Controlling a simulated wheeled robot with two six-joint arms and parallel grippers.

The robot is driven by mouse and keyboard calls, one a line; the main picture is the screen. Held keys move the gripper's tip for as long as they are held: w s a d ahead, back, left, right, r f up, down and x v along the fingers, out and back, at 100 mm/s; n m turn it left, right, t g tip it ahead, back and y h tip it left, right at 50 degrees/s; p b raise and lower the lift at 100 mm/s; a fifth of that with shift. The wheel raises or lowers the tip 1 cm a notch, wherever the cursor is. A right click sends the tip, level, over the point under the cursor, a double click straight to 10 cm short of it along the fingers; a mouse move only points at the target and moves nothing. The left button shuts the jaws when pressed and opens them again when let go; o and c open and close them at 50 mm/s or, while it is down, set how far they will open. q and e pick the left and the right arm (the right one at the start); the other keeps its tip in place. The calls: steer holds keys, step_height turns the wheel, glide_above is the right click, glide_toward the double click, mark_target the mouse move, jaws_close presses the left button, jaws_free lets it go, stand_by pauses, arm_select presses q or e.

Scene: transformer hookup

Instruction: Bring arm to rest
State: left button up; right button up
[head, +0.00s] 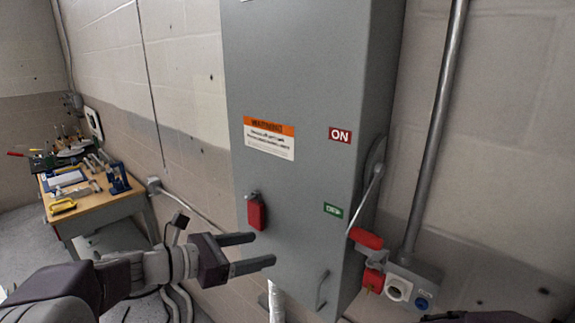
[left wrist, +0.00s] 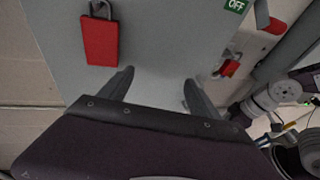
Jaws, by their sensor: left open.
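My left gripper (head: 256,253) comes in from the left in the head view. It is open and empty, in front of the lower part of a grey electrical cabinet (head: 300,60). In the left wrist view its two fingers (left wrist: 156,88) are spread, with only the cabinet face between them. A red padlock (head: 256,212) hangs on the cabinet just above the fingers, apart from them; it also shows in the left wrist view (left wrist: 99,40). My right gripper is not clearly seen; part of an arm shows at the right edge of the left wrist view.
A red-handled lever (head: 366,238) is on the cabinet's right side, by the green label (head: 333,210). A second red padlock (head: 373,280) hangs below it, near a socket box (head: 410,285). A workbench with tools (head: 97,207) stands at the far left. A conduit (head: 437,125) runs down the wall.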

arm_select(q)
steer(key=s+d+f+m+g+y+b, duration=0.1)
steer(key=s+d+f+m+g, duration=0.2)
steer(key=f, duration=0.4)
steer(key=s+d+f+m+g+y+b, duration=0.1)
steer(key=s+f+m+g+b, duration=0.15)
steer(key=s+f, duration=0.4)
steer(key=s+d+f+m+g+y+b, duration=0.1)
steer(key=s+d+f+m+g+y, duration=0.2)
steer(key=f, duration=0.5)
steer(key=s+a+f+m+g+y+b, duration=0.1)
steer(key=s+a+f+m+y, duration=0.3)
steer(key=s+a+f+m, duration=0.35)
steer(key=w+a+f+m+t+y, duration=0.1)
steer(key=w+a+m, duration=0.3)
steer(key=m, duration=0.5)
steer(key=shift+a+f+m+y, duration=0.3)
steer(key=shift+a+f+y, duration=0.55)
steer(key=shift+a, duration=0.25)
arm_select(e)
step_height(320, 180, down, 7)
arm_select(q)
steer(key=shift+s+t, duration=0.1)
steer(key=shift+t, duration=0.15)
arm_select(e)
steer(key=shift+d+r, duration=0.1)
